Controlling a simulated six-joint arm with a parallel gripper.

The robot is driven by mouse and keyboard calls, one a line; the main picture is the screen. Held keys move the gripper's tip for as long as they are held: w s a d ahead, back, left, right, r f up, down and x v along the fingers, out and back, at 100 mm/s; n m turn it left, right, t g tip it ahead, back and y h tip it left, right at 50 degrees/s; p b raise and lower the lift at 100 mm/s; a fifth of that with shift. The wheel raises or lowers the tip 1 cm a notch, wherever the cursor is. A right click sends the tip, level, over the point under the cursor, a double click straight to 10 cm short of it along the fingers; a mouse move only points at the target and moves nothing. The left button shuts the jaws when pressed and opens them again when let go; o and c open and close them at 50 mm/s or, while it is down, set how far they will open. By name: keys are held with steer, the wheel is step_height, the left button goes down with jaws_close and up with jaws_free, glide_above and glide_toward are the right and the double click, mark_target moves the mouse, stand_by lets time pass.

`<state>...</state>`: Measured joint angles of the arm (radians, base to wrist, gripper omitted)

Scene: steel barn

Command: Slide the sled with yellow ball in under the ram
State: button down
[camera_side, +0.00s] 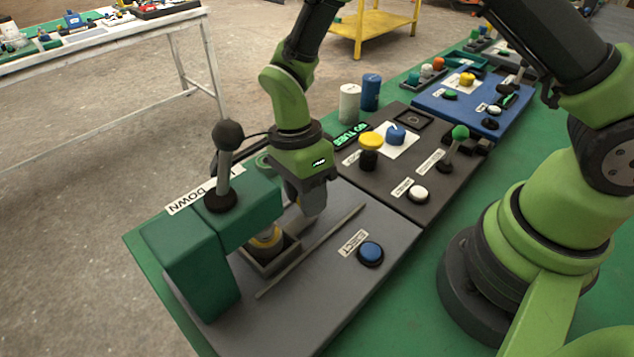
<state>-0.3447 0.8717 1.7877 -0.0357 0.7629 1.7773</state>
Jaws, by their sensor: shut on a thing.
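The sled (272,264) is a grey, low-walled tray on the grey plate, beside a long thin rail (318,246). The yellow ball (268,236) shows in it, partly covered by the green press head above. The green press (190,262) stands at the left, with a black-knobbed lever (225,165) on top and a "DOWN" label. The ram's lower end is hard to make out. My gripper (308,208) points down at the right end of the sled. It is shut on the sled, but the grip point is mostly hidden behind its fingers.
A blue button (370,253) sits right of the rail. Behind are a dark panel with a yellow knob (371,140), a white button (418,193) and a green-knobbed lever (459,133). White (348,103) and blue (370,92) cylinders stand near my wrist.

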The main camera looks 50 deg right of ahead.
steer(key=shift+a, duration=0.45)
steer(key=c, duration=0.8)
jaws_free()
steer(key=shift+r, duration=0.15)
steer(key=r, duration=0.3)
steer(key=w+r, duration=0.1)
steer(key=r, duration=0.2)
steer(key=w+r, duration=0.1)
steer(key=r, duration=0.2)
steer(key=shift+d+r, duration=0.25)
steer(key=shift+r, duration=0.05)
